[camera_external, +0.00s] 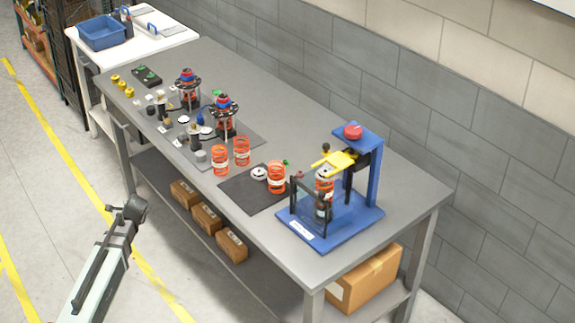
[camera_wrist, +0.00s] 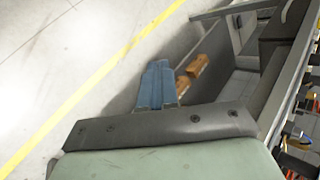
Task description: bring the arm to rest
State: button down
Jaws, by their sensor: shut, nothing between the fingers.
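My arm (camera_external: 98,270) rises from the lower left of the external view, over the floor in front of the workbench. Its dark end (camera_external: 132,209) is apart from the bench and everything on it. The fingers are too small to make out there. In the wrist view my gripper (camera_wrist: 157,82) shows as two blue pieces side by side, closed together, with nothing held. A dark grey bar and a pale green housing of my own arm fill the bottom of that view.
The grey workbench (camera_external: 400,215) carries a blue press fixture (camera_external: 348,228), orange springs (camera_external: 220,160), a black mat (camera_external: 240,190) and two assembled units (camera_external: 224,115). Cardboard boxes (camera_external: 232,246) sit on the lower shelf. A yellow line (camera_external: 160,285) crosses the open floor.

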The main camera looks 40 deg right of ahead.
jog(key=w+a+f+n+g+y, duration=0.15)
jog(key=a+f+n, duration=0.35)
jog(key=a, duration=0.6)
jog(key=w+a+f+n+g+y, duration=0.1)
jog(key=w+a+f+n+g, duration=0.3)
jog(key=a, duration=0.7)
jog(key=s+a+f+n+g+h, duration=0.1)
jog(key=s+a+f+n, duration=0.25)
jog(key=a, duration=0.35)
jog(key=s+a+f+n+g, duration=0.1)
jog(key=s+a+f+n, duration=0.2)
jog(key=a+n, duration=0.3)
jog(key=s+a+f+n+g+h, duration=0.1)
jog(key=s+a+f+n, duration=0.25)
jog(key=a, duration=0.45)
jog(key=s+f+g, duration=0.3)
jog(key=s+f, duration=0.7)
jog(key=s, duration=0.5)
jog(key=s+f+g, duration=0.3)
jog(key=s+f, duration=0.7)
jog(key=s, duration=0.5)
jog(key=shift+g, duration=0.35)
jog(key=c, duration=1.8)
grip_release()
jog(key=shift+w+r, duration=0.1)
